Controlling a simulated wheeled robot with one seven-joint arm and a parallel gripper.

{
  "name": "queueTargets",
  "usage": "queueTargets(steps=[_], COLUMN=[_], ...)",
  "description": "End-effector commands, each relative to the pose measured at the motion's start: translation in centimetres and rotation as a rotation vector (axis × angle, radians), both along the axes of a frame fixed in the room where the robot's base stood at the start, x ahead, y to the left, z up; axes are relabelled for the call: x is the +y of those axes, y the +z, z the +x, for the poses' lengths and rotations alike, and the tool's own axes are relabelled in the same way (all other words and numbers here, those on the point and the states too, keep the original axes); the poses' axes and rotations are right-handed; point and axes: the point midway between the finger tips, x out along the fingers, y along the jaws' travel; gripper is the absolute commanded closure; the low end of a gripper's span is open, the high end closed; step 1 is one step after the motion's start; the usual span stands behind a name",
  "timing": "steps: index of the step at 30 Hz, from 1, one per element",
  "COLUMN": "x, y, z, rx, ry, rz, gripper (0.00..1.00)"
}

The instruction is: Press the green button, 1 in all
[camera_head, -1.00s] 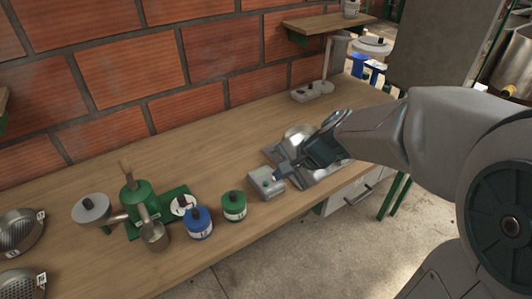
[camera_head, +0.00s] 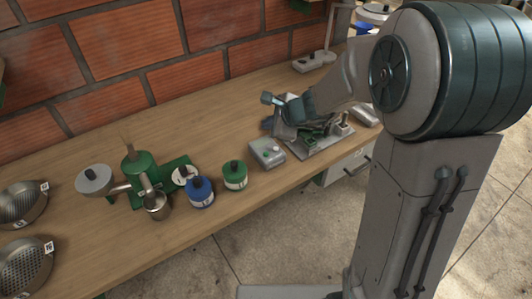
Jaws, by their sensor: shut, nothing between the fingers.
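A small grey box (camera_head: 267,153) stands on the wooden bench near its front edge, with a small green button (camera_head: 274,149) on top. The button is tiny here, and I cannot tell whether it is pressed in. My gripper (camera_head: 268,98) is shut and empty. It points left, above and behind the box, apart from the button. My arm comes in from the right and hides part of the bench behind it.
A metal tray (camera_head: 322,144) with fittings lies right of the box, partly under my arm. The brick wall (camera_head: 130,55) bounds the bench behind.

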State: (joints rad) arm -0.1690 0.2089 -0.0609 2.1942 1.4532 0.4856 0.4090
Motion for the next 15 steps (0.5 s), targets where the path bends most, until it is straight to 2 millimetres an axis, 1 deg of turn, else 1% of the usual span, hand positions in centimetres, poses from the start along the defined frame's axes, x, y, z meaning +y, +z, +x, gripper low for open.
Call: queueTargets(steps=[8,15], x=[0.0,0.0], y=[-2.7,-6.1], z=[0.0,0.0], rx=[0.002,0.001], ry=[0.001,0.001], rz=[0.0,0.0], gripper=[1.0,1.0])
